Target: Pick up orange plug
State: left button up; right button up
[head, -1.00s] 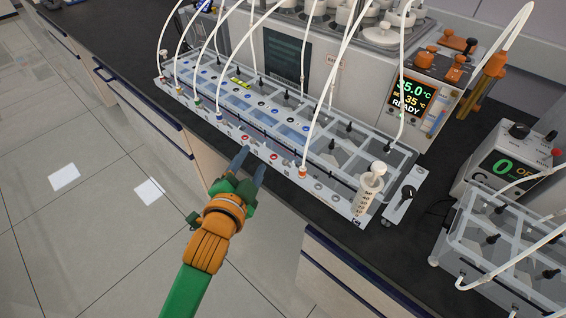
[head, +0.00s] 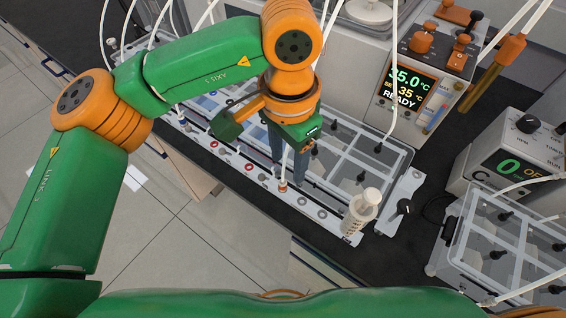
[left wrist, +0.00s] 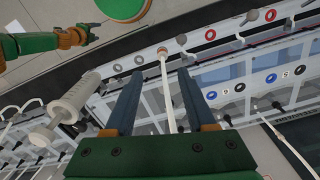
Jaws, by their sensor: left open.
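The orange plug (head: 283,187) sits in the front strip of the clear multi-chamber reactor block (head: 345,238), with a white tube rising from it. In the left wrist view the plug (left wrist: 162,50) is small, just beyond and between the fingertips, its tube running back between the fingers. My left gripper (head: 289,163) is open and points down at the front strip, its two blue-grey fingers apart around the tube. It also shows in the left wrist view (left wrist: 160,75), with nothing gripped. My right gripper (left wrist: 90,35) appears small at the upper left of that view; its jaws are unclear.
A white syringe (head: 362,213) stands at the block's right end, near a black knob (head: 405,206). White tubes hang over the block. A display unit (head: 408,88) stands behind. Another controller (head: 515,155) and clear block are at right.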

aim_at(283, 182)
pick_arm(q)
jog(key=shift+w+a+f+p, duration=0.1)
jog(key=shift+w+f+p, duration=0.25)
jog(key=shift+f, duration=0.25)
jog(key=shift+w+a+f+p, duration=0.1)
jog(key=shift+w+f+p, duration=0.15)
jog(key=shift+w+f, duration=0.25)
jog(key=f, duration=0.1)
jog(key=s+f+p, duration=0.1)
jog(key=s+f, duration=0.1)
jog(key=f, duration=0.1)
jog(key=shift+s+a+p, duration=0.25)
jog(key=shift+a+p, duration=0.05)
jog(key=shift+p, duration=0.05)
jog(key=shift+w+f, duration=0.1)
jog(key=shift+f, duration=0.15)
jog(key=shift+w+f, duration=0.15)
jog(key=shift+w, duration=0.2)
jog(key=shift+c, duration=0.4)
jog(key=shift+s+d, duration=0.1)
grip_shut()
pick_arm(e)
jog(key=r, duration=0.2)
jog(key=shift+d+r, duration=0.2)
jog(key=shift+r, duration=0.2)
